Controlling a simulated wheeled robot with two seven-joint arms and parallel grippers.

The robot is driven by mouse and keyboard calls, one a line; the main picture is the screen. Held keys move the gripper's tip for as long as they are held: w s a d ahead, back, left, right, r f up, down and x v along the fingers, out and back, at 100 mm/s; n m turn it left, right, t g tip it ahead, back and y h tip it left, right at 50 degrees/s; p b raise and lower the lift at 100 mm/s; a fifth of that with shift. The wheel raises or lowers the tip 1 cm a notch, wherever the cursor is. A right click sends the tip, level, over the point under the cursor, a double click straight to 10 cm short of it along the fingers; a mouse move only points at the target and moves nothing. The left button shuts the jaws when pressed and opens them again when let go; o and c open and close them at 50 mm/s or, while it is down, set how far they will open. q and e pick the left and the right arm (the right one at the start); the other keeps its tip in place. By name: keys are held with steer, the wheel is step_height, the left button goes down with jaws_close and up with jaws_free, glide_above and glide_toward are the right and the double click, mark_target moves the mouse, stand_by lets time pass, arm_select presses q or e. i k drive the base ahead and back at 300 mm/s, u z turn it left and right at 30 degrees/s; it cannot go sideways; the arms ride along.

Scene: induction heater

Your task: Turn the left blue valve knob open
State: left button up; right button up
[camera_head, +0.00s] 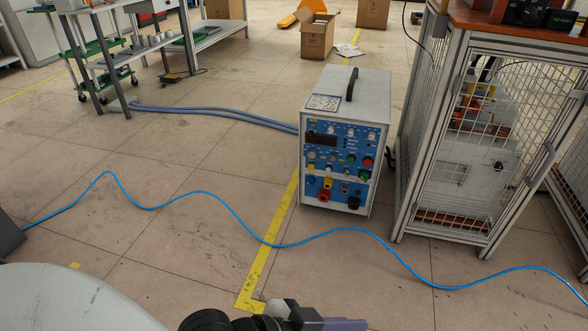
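The induction heater (345,95) is a light grey box with a black top handle, standing on the floor right of centre. Its blue front panel (325,158) faces me and carries several small coloured knobs, lights and sockets. A red connector (324,195) and a yellow one (328,183) sit low on the panel. I cannot make out for certain which small part is the left blue valve knob. Neither gripper's fingers show. Only parts of my own body or arms show along the bottom edge, well short of the heater.
A blue hose (225,207) snakes across the floor before the heater. Grey-blue hoses (215,112) run behind it to the left. A wire-mesh caged bench (475,140) stands close on its right. The floor left and in front is otherwise open, with a yellow line (268,240).

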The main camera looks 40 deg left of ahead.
mark_target(311, 181)
steer(key=u, duration=0.85)
steer(key=i, duration=0.85)
steer(key=u, duration=0.85)
steer(key=i, duration=1)
